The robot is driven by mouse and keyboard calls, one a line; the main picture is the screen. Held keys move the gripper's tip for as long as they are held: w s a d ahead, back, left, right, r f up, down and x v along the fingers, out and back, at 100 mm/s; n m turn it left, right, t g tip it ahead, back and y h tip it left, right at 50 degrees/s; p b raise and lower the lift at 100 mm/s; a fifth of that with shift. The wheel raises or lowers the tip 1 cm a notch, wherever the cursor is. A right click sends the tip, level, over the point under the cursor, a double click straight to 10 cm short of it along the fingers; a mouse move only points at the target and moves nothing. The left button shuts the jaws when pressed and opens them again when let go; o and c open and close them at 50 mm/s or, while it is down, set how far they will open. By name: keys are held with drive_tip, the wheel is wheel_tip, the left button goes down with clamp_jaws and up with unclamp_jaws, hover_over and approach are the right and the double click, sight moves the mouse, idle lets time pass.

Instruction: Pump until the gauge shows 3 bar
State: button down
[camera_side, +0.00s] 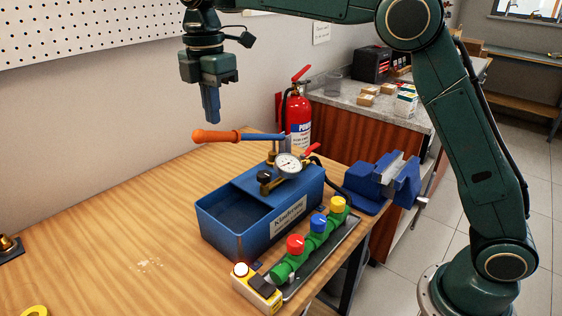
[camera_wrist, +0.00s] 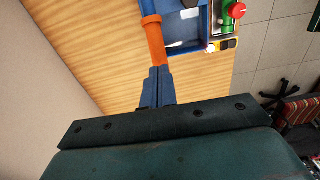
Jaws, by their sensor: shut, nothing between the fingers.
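The blue test pump (camera_side: 262,215) stands on the wooden bench, with an open tank on its left side. Its lever has an orange grip (camera_side: 216,136) that points left and lies about level, above the tank. The round white gauge (camera_side: 288,164) sits on top of the pump; its needle is too small to read. My gripper (camera_side: 211,116) is shut and empty, pointing down just above the orange grip, with a small gap seeming to show between them. In the wrist view the closed blue fingers (camera_wrist: 157,88) point at the orange grip (camera_wrist: 154,40).
A green manifold with red, blue and yellow knobs (camera_side: 318,224) lies in front of the pump, beside a yellow switch box (camera_side: 256,287). A blue vise (camera_side: 385,180) is at right, and a fire extinguisher (camera_side: 296,115) stands behind. The bench's left side is mostly clear.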

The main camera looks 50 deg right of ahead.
drive_tip(key=shift+f, duration=0.1)
drive_tip(key=shift+a+f, duration=1)
drive_tip(key=shift+f, duration=5)
drive_tip(key=r, duration=0.4)
drive_tip(key=d+r, duration=0.1)
drive_tip(key=r, duration=0.3)
drive_tip(key=d+r, duration=0.1)
drive_tip(key=r, duration=0.3)
drive_tip(key=shift+f, duration=0.1)
drive_tip(key=shift+r, duration=0.2)
drive_tip(key=shift+r, duration=2.45)
